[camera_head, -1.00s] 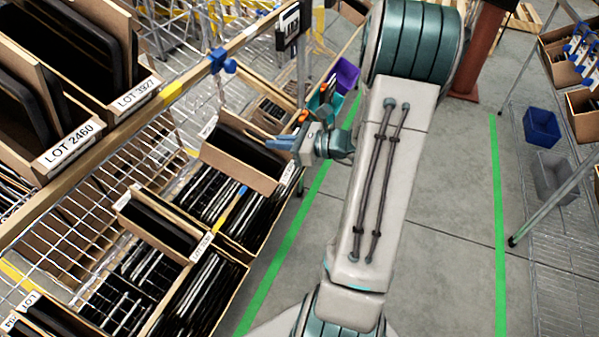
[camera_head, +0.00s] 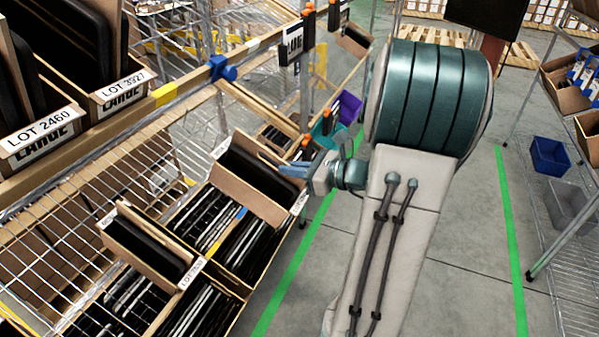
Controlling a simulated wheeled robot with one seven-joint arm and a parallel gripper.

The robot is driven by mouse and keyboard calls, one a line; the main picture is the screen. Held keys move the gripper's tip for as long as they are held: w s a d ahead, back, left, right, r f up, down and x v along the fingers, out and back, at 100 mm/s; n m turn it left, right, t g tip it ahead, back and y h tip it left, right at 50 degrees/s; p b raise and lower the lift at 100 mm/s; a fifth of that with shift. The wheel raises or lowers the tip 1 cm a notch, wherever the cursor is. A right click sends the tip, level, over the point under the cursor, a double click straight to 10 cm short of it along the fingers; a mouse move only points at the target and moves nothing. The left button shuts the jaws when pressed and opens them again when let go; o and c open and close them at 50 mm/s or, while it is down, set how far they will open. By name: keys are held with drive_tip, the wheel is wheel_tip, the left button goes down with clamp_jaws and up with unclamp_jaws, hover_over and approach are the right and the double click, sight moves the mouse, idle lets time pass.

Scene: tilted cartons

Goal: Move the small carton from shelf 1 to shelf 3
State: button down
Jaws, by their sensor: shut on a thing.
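A small brown carton (camera_head: 275,207) with black contents sits tilted at the middle left, over the larger cartons of the rack. My gripper (camera_head: 290,168), with blue fingers, is at the carton's upper right end and is shut on it. The exact contact of the fingers is too small to see clearly. A similar small tilted carton (camera_head: 130,258) with a white label lies lower left, apart from my gripper. Which shelf is numbered 1 or 3 cannot be read.
Cartons labelled LOT 2460 (camera_head: 44,132) and LOT 3927 (camera_head: 124,91) stand on the upper left shelf. A blue clamp (camera_head: 221,69) sits on its rail. Grey floor between green lines is clear.

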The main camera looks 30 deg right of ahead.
drive_tip(key=shift+w+a+r+b+x, duration=0.1)
drive_tip(key=shift+r+b+x, duration=0.5)
drive_tip(key=shift+x, duration=2.5)
drive_tip(key=shift+w+a+r+b+x, duration=0.1)
drive_tip(key=shift+r+b+x, duration=0.45)
drive_tip(key=shift+x, duration=2.55)
drive_tip(key=shift+w+r+b+x, duration=0.1)
drive_tip(key=shift+r+b+x, duration=0.5)
drive_tip(key=shift+x, duration=2.5)
drive_tip(key=shift+w+a+f, duration=0.1)
drive_tip(key=shift+w+a, duration=0.15)
wheel_tip(320, 180, down, 5)
drive_tip(key=w+a+b, duration=0.1)
drive_tip(key=w+b, duration=0.1)
drive_tip(key=b, duration=0.3)
drive_tip(key=shift+a+f, duration=0.2)
drive_tip(key=shift+a, duration=0.1)
drive_tip(key=shift+w+f, duration=0.1)
drive_tip(key=shift+w, duration=0.05)
